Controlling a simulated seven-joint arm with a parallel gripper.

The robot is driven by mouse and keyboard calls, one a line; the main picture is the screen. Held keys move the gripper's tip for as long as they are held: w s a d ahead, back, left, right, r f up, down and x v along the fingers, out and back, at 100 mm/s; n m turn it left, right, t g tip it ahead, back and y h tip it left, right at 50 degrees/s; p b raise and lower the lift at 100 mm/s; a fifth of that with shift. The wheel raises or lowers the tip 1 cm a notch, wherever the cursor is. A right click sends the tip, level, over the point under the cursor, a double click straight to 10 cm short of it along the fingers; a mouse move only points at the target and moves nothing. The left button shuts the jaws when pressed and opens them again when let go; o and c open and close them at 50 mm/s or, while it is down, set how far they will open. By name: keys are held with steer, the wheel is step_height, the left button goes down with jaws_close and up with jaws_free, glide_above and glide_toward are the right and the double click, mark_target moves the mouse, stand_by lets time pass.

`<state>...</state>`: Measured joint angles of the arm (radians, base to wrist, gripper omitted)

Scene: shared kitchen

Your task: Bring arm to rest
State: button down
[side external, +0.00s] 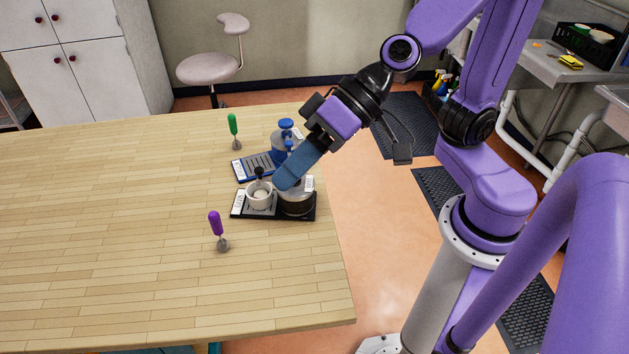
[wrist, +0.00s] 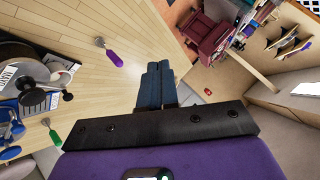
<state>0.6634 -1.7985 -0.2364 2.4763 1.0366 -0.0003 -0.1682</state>
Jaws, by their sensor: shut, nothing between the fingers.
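My gripper (side external: 281,184) reaches over the right edge of the wooden table (side external: 130,270), with its blue fingers pointing down and to the left. The fingers also show in the wrist view (wrist: 158,68), closed together with nothing between them. In the side view the fingertips overlap a dark-sided round vessel (side external: 296,205) on a black tray (side external: 308,216); whether they touch it I cannot tell. The wrist view shows the table edge and floor beyond the fingers.
The table's left and front are clear.

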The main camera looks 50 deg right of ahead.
steer(key=s+d+f+n+g+h, duration=0.3)
steer(key=s+d+f+n+g, duration=0.15)
steer(key=s+n, duration=0.2)
steer(key=s+d+f+n+h, duration=0.2)
steer(key=d+h, duration=0.4)
steer(key=d, duration=0.7)
steer(key=shift+f+n, duration=0.2)
steer(key=shift+n, duration=0.35)
